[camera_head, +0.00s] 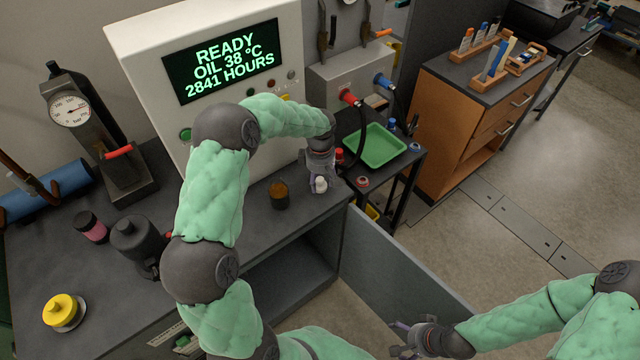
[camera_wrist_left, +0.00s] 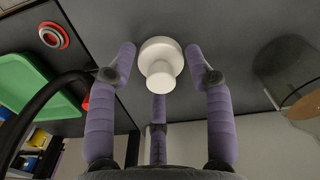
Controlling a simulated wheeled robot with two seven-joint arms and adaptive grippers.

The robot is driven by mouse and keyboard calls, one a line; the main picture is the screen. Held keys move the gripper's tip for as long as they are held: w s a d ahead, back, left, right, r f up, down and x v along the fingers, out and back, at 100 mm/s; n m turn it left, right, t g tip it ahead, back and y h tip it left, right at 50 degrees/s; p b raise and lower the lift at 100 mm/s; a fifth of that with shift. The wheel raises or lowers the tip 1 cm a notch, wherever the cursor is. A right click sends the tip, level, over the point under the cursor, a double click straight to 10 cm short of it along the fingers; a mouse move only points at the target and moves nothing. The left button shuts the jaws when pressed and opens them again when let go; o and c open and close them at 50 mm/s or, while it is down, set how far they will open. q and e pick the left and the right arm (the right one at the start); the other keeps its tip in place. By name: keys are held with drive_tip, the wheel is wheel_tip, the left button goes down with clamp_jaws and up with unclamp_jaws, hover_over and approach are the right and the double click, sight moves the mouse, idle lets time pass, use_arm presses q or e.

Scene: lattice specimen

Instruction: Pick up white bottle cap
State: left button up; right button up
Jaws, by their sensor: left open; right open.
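The white bottle cap (camera_head: 320,184) stands on the dark bench top near its right front edge. In the left wrist view the white bottle cap (camera_wrist_left: 160,66) shows a wide round flange and a narrower stem. My left gripper (camera_head: 318,178) is over it, and its purple fingers (camera_wrist_left: 163,75) are spread on either side of the cap with gaps. A third finger shows below the cap in that view. My right gripper (camera_head: 400,340) is at the bottom of the head view, away from the bench top, open and empty.
A brown translucent cup (camera_head: 279,195) stands left of the cap and also shows in the left wrist view (camera_wrist_left: 285,72). A green tray (camera_head: 375,146) and a red-and-white ring (camera_head: 362,181) lie to the right. An open cabinet door (camera_head: 390,265) hangs below the bench.

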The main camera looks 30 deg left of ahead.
use_arm(q)
drive_tip(key=c, duration=0.9)
drive_tip(key=shift+o, duration=0.2)
drive_tip(key=shift+r, duration=0.1)
